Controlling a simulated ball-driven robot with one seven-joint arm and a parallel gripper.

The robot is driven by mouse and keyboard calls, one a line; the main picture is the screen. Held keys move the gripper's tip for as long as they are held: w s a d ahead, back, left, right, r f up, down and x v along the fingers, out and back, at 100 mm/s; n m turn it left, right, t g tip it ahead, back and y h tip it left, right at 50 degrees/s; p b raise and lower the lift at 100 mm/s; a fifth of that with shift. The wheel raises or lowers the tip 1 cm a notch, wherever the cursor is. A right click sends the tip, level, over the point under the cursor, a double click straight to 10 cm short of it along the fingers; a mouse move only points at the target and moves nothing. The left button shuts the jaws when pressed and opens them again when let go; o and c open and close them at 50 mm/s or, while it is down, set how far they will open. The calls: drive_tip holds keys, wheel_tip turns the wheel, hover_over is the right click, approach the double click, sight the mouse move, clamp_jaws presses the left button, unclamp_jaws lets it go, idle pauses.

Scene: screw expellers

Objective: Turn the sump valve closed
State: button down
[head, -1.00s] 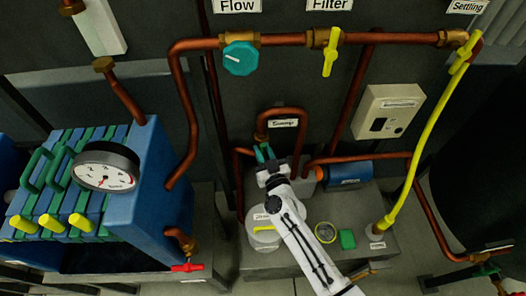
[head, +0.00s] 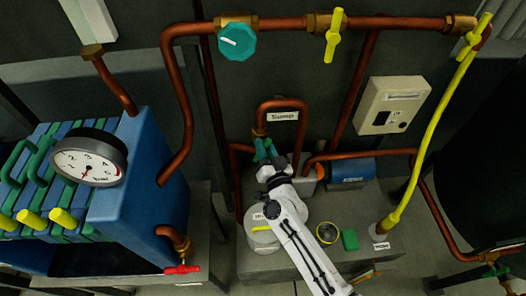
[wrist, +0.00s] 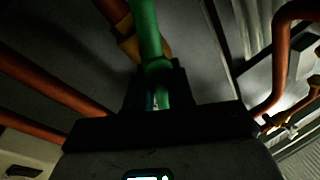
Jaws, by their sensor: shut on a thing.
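The sump valve has a green handle (head: 264,150) on a brass fitting (head: 260,133), at the left foot of a looped copper pipe under the "Sump" label (head: 283,116). My gripper (head: 270,165) reaches it from the front and is shut on the handle. In the wrist view the green handle (wrist: 147,40) runs up from between my dark jaws (wrist: 156,90), with the brass fitting (wrist: 130,45) behind it. My gripper hides the handle's near end, and its exact angle to the pipe is hard to tell.
A grey tank (head: 300,250) stands below, with a lidded pot, a round gauge (head: 327,233) and a green block (head: 349,239) on top. A blue motor (head: 352,171) lies right of my gripper. Copper pipes (head: 345,153) run close on both sides.

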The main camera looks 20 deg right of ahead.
drive_tip(key=m+b, duration=0.1)
drive_tip(key=m, duration=0.1)
drive_tip(key=m+h+b, duration=0.1)
drive_tip(key=m, duration=0.2)
drive_tip(key=f+m+t+b, duration=0.1)
drive_tip(key=m+b, duration=0.1)
drive_tip(key=shift+s+d+f+h, duration=0.1)
drive_tip(key=shift+s+d+h, duration=0.05)
drive_tip(key=shift+d+h, duration=0.25)
drive_tip(key=m+h+b, duration=0.1)
drive_tip(key=m, duration=0.2)
drive_tip(key=m+h+b, duration=0.1)
drive_tip(key=m, duration=0.2)
drive_tip(key=m+h, duration=0.1)
drive_tip(key=m, duration=0.1)
drive_tip(key=shift+f+m+b, duration=0.4)
drive_tip(key=c, duration=1.1)
unclamp_jaws()
drive_tip(key=shift+c, duration=0.2)
drive_tip(key=shift+d, duration=0.1)
drive_tip(key=v, duration=1.1)
drive_tip(key=shift+b, duration=0.35)
drive_tip(key=shift+r, duration=0.2)
